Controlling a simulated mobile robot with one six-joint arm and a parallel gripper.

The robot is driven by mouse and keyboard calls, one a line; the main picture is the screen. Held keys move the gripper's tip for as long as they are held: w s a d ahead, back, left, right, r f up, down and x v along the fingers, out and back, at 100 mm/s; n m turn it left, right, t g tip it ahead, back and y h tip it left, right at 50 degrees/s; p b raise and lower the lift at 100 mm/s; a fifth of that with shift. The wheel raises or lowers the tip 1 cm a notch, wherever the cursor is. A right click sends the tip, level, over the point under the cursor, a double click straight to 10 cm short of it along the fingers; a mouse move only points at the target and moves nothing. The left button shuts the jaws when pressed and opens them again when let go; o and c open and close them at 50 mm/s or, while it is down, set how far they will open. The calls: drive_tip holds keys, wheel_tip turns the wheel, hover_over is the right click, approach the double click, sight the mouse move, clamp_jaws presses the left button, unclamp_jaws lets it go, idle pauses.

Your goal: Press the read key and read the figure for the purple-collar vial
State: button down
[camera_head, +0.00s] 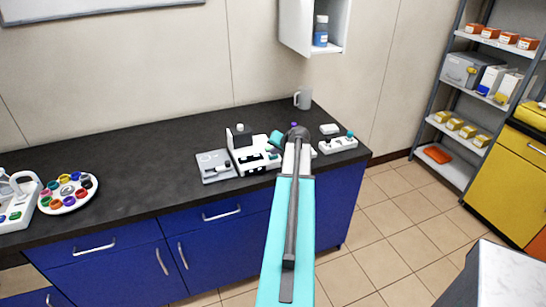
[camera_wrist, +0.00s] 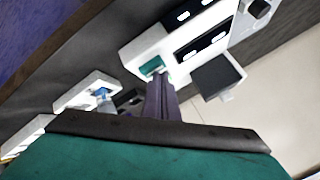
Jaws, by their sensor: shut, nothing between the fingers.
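A white instrument (camera_head: 243,158) with dark panels and a raised dark lid stands on the counter; it also shows in the wrist view (camera_wrist: 150,45). In the wrist view a green key (camera_wrist: 152,67) sits on its near edge. My gripper (camera_wrist: 157,78) is shut and empty, its fingertips at or very close to that key; I cannot tell whether they touch. The dark panels carry small bright marks (camera_wrist: 190,55) that I cannot read as a figure. A small purple spot (camera_head: 294,125) shows behind my arm, but I cannot make out a purple-collar vial. My arm hides part of the instrument.
A white rack (camera_head: 338,146) with a teal-topped item stands right of my arm. A grey flat device (camera_head: 215,166) lies to the left, a grey mug (camera_head: 303,98) behind. A round tray of coloured pots (camera_head: 68,204) is far left. The counter (camera_head: 150,160) between is clear.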

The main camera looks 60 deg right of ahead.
sight(275, 157)
drive_tip(key=shift+a+f, duration=0.1)
drive_tip(key=shift+f, duration=0.1)
drive_tip(key=shift+r, duration=0.1)
idle(0.5)
drive_tip(key=shift+r, duration=0.75)
drive_tip(key=shift+r+p, duration=1.2)
drive_tip(key=shift+r, duration=1.3)
